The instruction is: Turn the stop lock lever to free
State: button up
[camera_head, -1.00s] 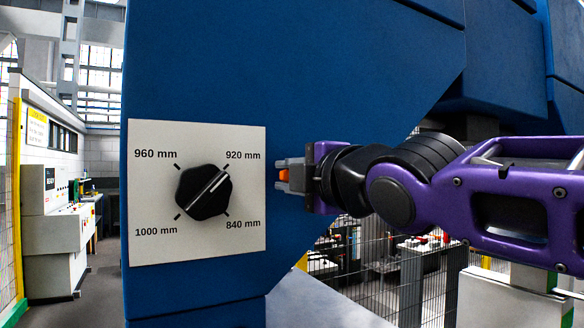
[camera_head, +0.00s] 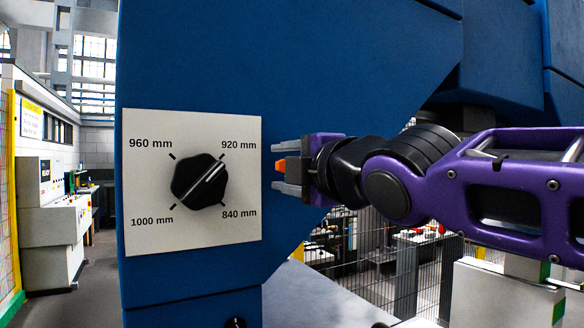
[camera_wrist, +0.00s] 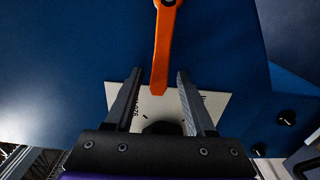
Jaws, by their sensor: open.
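The stop lock lever appears to be the orange bar in the wrist view (camera_wrist: 162,45), with a dark pivot at its upper end. It runs down the picture, and its lower end lies between my fingers. In the head view only a small orange part of it (camera_head: 280,165) shows, between the jaws. My gripper (camera_head: 277,167) is open around the lever, just right of the white dial plate. In the wrist view my gripper (camera_wrist: 160,75) has a gap on both sides of the lever. No lock or free marking is readable.
A white plate (camera_head: 145,240) carries a black dial knob (camera_head: 199,181) with labels 840 to 1000 mm, close left of my fingers. The blue machine body (camera_head: 290,60) stands behind. More black knobs (camera_wrist: 287,117) show at right in the wrist view. A wire fence stands beyond.

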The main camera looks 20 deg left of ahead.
jog(key=v, duration=1.7)
jog(key=shift+s, duration=0.25)
jog(key=shift+d, duration=0.1)
jog(key=w+d+f+m+h, duration=0.2)
jog(key=d+f+m+h, duration=0.3)
jog(key=f+m, duration=0.3)
jog(key=w+d+f+m+h, duration=0.2)
jog(key=d+f+m+h, duration=0.35)
jog(key=f, duration=0.35)
jog(key=s+d+f+m+g+h+p, duration=0.1)
jog(key=s+d+f+m+g, duration=0.1)
jog(key=f+m, duration=0.5)
jog(key=s+d+f+m+g+h, duration=0.2)
jog(key=s+d+f+m+g, duration=0.1)
jog(key=d+f+m, duration=0.4)
jog(key=shift+f+g+p, duration=0.35)
jog(key=shift+f+g, duration=0.15)
jog(key=shift+f, duration=0.05)
jog(key=shift+s+m, duration=0.1)
jog(key=shift+m, duration=0.15)
